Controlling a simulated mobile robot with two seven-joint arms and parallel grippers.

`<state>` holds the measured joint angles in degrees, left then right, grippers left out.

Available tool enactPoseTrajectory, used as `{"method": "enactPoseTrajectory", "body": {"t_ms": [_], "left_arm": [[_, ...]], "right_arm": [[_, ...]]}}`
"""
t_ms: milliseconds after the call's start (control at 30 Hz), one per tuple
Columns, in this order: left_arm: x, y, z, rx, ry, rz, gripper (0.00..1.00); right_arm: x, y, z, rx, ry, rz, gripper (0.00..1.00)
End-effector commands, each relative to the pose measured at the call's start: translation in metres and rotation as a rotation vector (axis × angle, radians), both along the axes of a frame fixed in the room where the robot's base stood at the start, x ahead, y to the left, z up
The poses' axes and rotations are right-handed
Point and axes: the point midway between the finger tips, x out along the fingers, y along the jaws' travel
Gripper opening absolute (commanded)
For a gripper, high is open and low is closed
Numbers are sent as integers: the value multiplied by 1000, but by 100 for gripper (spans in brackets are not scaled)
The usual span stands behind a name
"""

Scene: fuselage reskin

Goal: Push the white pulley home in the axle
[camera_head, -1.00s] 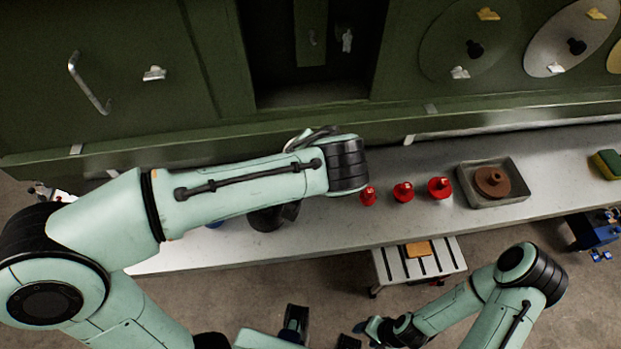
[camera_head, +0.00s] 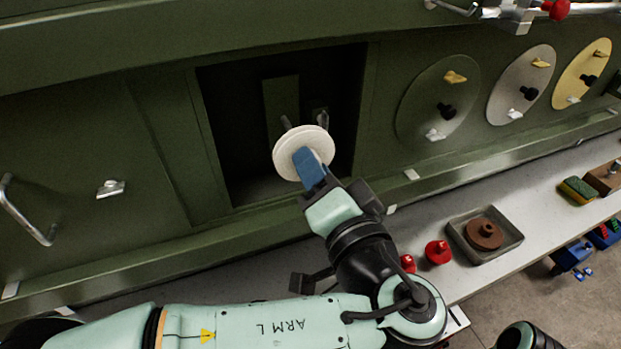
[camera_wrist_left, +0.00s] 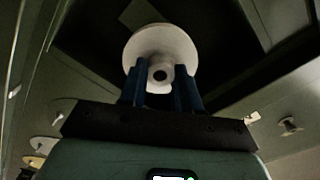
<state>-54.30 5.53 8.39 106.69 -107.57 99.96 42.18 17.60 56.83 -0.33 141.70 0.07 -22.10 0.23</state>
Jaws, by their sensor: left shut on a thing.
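The white pulley (camera_head: 291,146) is a round disc with a hub, held up in front of the dark opening in the green wall. My left gripper (camera_head: 308,163) is shut on it. In the left wrist view the pulley (camera_wrist_left: 160,50) faces me with a dark hole in its hub, and the blue fingers (camera_wrist_left: 160,88) grip the hub from both sides. Two grey pins or axle ends (camera_head: 322,119) show behind the pulley in the opening. Whether the pulley touches an axle cannot be told. My right gripper is not in view.
The opening's frame (camera_head: 212,150) surrounds the pulley. Green, silver and yellow discs (camera_head: 521,85) with knobs sit on the wall at right. Below is a bench with a tray (camera_head: 462,232) holding a brown disc, red knobs (camera_head: 438,252) and a sponge (camera_head: 577,190).

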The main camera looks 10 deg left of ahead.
Motion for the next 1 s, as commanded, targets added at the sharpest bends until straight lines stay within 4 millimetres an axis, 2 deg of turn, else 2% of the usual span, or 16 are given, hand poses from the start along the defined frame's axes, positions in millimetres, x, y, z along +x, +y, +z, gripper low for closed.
{"method": "enactPoseTrajectory", "body": {"t_ms": [333, 800, 1000], "left_arm": [[0, 0, -1, 6, 5, -1, 1], [32, 22, 0, 5, 5, -1, 1], [40, 27, 0, 5, 5, -1, 1]], "right_arm": [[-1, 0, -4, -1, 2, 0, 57], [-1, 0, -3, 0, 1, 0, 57], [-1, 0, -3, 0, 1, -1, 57]]}}
